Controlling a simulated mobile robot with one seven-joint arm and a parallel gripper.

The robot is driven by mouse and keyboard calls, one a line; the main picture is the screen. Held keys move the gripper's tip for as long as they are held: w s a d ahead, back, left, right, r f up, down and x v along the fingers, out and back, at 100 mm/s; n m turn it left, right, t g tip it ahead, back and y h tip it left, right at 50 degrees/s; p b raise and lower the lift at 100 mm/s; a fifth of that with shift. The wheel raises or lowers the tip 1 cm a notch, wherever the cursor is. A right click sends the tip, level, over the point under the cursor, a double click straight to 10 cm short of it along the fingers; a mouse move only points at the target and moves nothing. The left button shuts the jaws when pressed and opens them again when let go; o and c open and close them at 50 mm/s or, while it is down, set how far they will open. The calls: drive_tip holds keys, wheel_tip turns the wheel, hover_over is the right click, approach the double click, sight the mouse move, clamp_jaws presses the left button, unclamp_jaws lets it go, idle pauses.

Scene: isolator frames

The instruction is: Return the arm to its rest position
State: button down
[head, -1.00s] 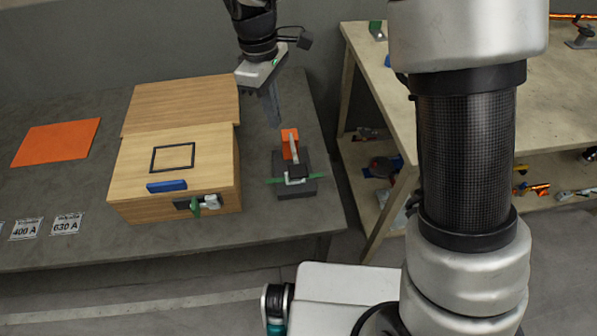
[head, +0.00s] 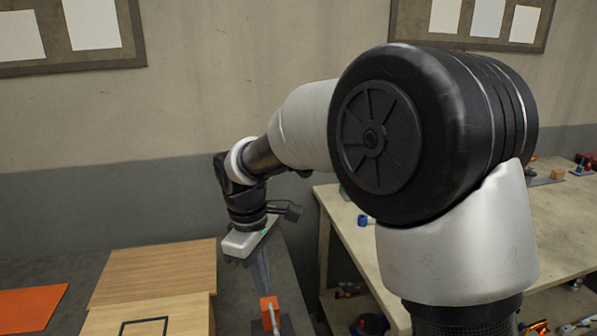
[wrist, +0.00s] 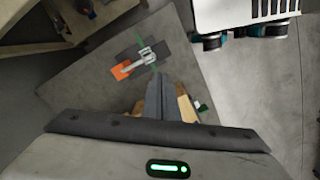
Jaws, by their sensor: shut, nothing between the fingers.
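My arm (head: 305,125) reaches out to the left over the grey bench in the head view. My gripper (head: 264,285) hangs from its end, pointing down, with its narrow grey fingers together and empty. The fingers also show closed in the wrist view (wrist: 172,97). They appear above the bench, near a small device with an orange block (head: 268,303). In the wrist view that device (wrist: 148,52) lies just beyond the fingers, with a dark base, a metal clamp and an orange end. I cannot tell the exact gap between them.
A wooden box (head: 165,312) with a raised back panel (head: 160,270) stands left of my gripper. An orange mat (head: 30,305) lies farther left. A wooden workbench (head: 335,215) with small items stands at the right. A wall with pinboards (head: 135,50) rises behind.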

drive_tip(key=s+d+r+m+t+p, duration=0.1)
drive_tip(key=s+d+r+m+p, duration=0.25)
drive_tip(key=d+r, duration=0.4)
drive_tip(key=s+d+r+m+t+p, duration=0.2)
drive_tip(key=s+d+r+m, duration=0.2)
drive_tip(key=d+r, duration=0.4)
drive_tip(key=s+d+r+m+t+y+p, duration=0.1)
drive_tip(key=s+d+r+m+p, duration=0.3)
drive_tip(key=s, duration=0.5)
wheel_tip(320, 180, up, 2)
drive_tip(key=d+m+t, duration=0.1)
drive_tip(key=d+m, duration=0.1)
drive_tip(key=shift+s+d+r, duration=0.25)
drive_tip(key=shift+d, duration=0.15)
